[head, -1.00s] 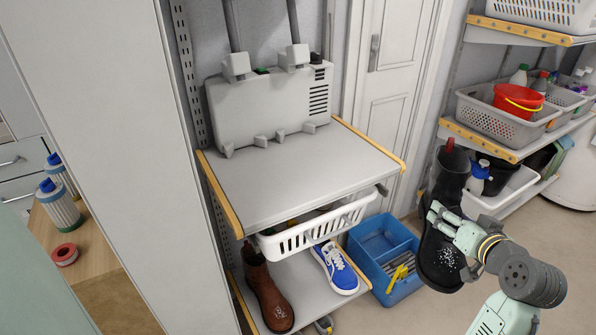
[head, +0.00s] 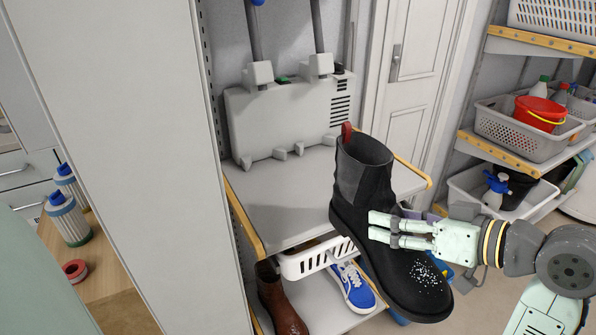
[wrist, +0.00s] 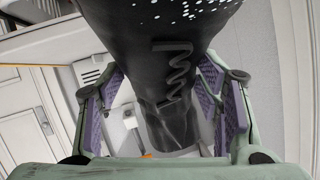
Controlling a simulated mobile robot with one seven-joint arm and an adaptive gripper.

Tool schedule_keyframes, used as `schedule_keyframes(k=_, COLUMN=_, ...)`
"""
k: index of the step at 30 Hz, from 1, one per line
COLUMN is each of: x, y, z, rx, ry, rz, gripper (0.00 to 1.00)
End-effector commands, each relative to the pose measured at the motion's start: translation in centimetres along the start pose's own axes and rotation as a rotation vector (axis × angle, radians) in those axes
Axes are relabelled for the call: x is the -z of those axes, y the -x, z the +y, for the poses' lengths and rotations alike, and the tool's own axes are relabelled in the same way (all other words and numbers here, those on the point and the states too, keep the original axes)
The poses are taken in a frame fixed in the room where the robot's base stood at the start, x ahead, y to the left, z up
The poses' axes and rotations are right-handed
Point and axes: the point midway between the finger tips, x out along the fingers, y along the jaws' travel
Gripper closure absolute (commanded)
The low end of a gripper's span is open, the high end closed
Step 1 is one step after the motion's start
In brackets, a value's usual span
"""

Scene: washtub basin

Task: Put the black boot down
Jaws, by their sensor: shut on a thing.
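The black boot (head: 385,225) is a tall ankle boot with a red pull tab and white specks on its toe. My gripper (head: 385,230) is shut on it around its middle from the right. The boot hangs in the air, tilted, with its shaft up and its toe pointing down to the right. In the head view it covers the right part of the grey upper shelf (head: 270,200). The wrist view shows the boot (wrist: 160,60) between both finger pads. I cannot tell how high it is above the shelf.
A grey appliance (head: 285,115) stands at the back of the upper shelf, with bare surface in front of it. Below are a white basket (head: 305,262), a brown boot (head: 280,300) and a blue sneaker (head: 352,285). A tall pale panel (head: 130,150) stands at the left.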

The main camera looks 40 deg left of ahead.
Motion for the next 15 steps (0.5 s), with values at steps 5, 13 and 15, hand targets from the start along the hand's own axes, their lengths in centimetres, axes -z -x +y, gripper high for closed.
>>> schedule_keyframes(k=5, x=1.7, y=-4.4, z=-0.6, rx=0.004, ry=0.004, rz=-0.001, gripper=0.90)
schedule_keyframes(k=13, x=4.2, y=-10.9, z=-1.3, rx=0.003, ry=0.004, rz=0.000, gripper=0.90)
schedule_keyframes(k=15, x=4.8, y=-12.5, z=-1.5, rx=0.003, ry=0.003, rz=0.000, gripper=0.90)
